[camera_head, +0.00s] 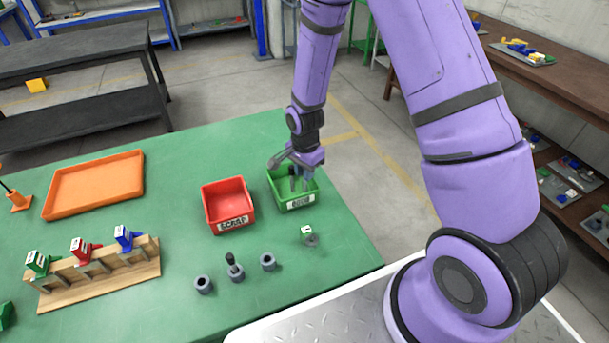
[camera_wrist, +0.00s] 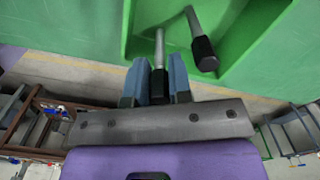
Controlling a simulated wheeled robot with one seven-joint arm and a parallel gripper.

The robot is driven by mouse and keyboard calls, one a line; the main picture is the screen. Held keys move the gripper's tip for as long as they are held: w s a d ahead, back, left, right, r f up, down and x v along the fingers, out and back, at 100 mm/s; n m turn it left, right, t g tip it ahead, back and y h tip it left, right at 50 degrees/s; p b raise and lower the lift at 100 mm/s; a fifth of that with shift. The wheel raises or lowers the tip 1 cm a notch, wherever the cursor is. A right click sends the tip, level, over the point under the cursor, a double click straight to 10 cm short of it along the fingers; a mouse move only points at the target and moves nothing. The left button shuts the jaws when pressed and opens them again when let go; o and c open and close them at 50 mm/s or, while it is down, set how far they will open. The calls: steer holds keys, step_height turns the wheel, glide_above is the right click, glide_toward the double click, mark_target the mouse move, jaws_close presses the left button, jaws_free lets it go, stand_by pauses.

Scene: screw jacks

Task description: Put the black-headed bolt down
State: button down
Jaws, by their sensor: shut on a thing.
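My gripper (camera_wrist: 155,88) is shut on a black-headed bolt (camera_wrist: 159,52), with the black head between its blue fingers and the grey shank pointing away from my wrist. In the head view my gripper (camera_head: 299,180) points down into the green bin (camera_head: 297,203), whose label is hard to read. A second black-headed bolt (camera_wrist: 204,54) is in the green bin, beside the held one and apart from it. Whether the held bolt touches the bin floor cannot be told.
A red bin (camera_head: 229,207) marked SCRAP stands left of the green one. In front are grey cylinders (camera_head: 203,285), one with a black-topped bolt (camera_head: 235,266) standing in it, and a small green-and-white piece (camera_head: 307,231). A wooden rack (camera_head: 105,275) and orange tray (camera_head: 95,186) are left.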

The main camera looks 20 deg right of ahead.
steer(key=shift+f, duration=0.95)
steer(key=shift+f, duration=0.1)
steer(key=c, duration=1.3)
jaws_free()
